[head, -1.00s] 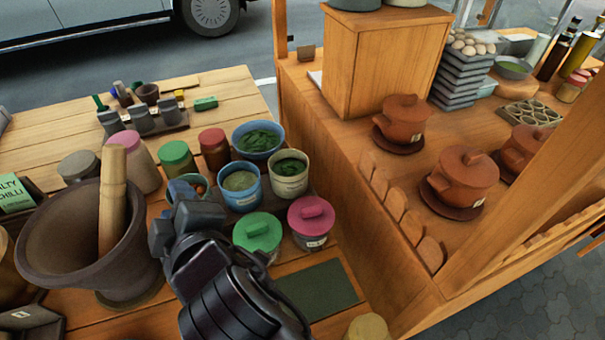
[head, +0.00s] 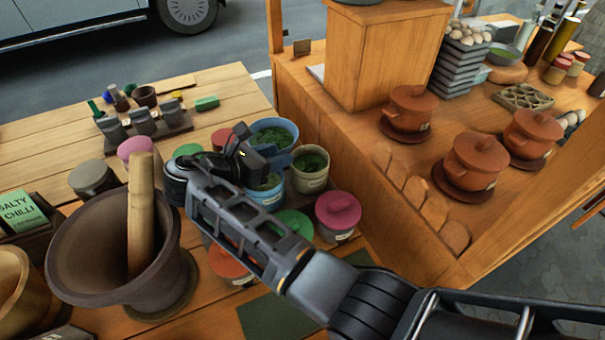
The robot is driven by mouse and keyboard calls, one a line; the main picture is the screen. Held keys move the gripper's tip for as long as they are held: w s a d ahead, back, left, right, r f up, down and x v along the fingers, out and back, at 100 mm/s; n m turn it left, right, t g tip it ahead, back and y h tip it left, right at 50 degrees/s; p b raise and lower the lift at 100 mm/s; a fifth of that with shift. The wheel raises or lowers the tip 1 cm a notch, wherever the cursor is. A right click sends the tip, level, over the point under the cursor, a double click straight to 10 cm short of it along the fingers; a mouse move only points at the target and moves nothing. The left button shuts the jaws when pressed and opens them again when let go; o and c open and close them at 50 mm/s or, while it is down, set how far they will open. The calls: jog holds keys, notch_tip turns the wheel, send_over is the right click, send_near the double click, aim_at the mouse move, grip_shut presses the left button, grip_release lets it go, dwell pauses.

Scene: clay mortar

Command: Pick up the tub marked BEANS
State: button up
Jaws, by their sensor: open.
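Several tubs stand together on the wooden table; their labels are too small to read, so I cannot tell which is marked BEANS. Open tubs with green contents include a blue bowl-like tub (head: 287,129), a second blue tub (head: 268,198) and a cream tub (head: 311,180). Lidded tubs are pink (head: 338,212), green (head: 295,222) and orange-red (head: 229,263). My gripper (head: 258,152) is open over the blue tubs, left of the cream tub. My arm hides parts of the blue tubs and the green and orange lids. I cannot tell whether the gripper touches a tub.
A large clay mortar (head: 75,245) with a wooden pestle (head: 141,215) stands at left, near a "SALTY CHILLI" sign (head: 22,212). Lidded clay pots (head: 475,158) stand on the right counter (head: 345,165). A dark green mat (head: 265,318) lies in front, partly under my arm.

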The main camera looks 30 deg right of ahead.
aim_at(304, 150)
jog(key=b+x, duration=0.1)
jog(key=x, duration=0.1)
jog(key=b+x, duration=0.2)
jog(key=x, duration=0.1)
jog(key=shift+d+f, duration=0.15)
jog(key=shift+f, duration=0.2)
jog(key=shift+w+d+r, duration=0.1)
jog(key=shift+d+r, duration=0.05)
grip_shut()
jog(key=shift+f, duration=0.2)
dwell(0.8)
